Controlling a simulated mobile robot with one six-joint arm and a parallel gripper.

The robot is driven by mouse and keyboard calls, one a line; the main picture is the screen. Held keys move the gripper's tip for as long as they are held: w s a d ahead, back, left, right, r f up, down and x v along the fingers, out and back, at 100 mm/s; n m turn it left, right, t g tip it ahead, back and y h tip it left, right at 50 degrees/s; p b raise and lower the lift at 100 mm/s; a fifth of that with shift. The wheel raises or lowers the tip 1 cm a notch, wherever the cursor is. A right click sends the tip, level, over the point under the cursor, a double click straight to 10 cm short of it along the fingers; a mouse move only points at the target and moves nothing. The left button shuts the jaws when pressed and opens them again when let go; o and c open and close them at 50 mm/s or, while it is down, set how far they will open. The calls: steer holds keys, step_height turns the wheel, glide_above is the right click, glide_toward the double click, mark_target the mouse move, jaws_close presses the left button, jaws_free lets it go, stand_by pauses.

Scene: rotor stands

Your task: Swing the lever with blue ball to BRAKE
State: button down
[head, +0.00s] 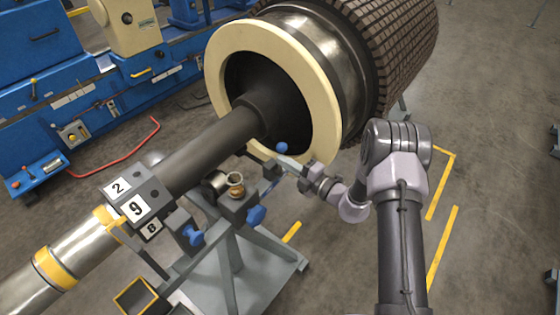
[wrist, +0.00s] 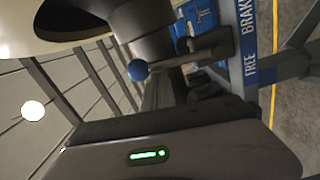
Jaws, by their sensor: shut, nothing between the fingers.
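The blue ball (head: 282,147) shows in front of the dark opening of the big drum, just beyond the tip of my gripper (head: 288,163). In the wrist view the blue ball (wrist: 138,70) sits on the end of a grey lever (wrist: 185,60), which runs right towards a blue label strip (wrist: 248,45). The strip reads FREE lower down and BRAKE higher up. The lever's base lies near the strip between the two words; I cannot tell its exact setting. My gripper is shut and holds nothing. Its fingertips are not clear in the wrist view, and contact with the ball cannot be told.
A large rotor drum with a cream ring (head: 325,130) and a dark shaft (head: 215,150) rests above a grey stand (head: 255,275). Blue knobs (head: 256,215) and a small brass-coloured cup (head: 236,186) sit left of my gripper. Blue machines (head: 50,90) stand at the back left. Floor at right is open.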

steer(key=shift+w+d+f+m+p, duration=0.15)
steer(key=shift+w+d+m, duration=0.65)
steer(key=shift+m, duration=0.35)
steer(key=shift+w+d+f+m+p, duration=0.15)
steer(key=shift+w+d+m, duration=0.4)
steer(key=shift+w+m, duration=0.5)
steer(key=shift+s, duration=0.1)
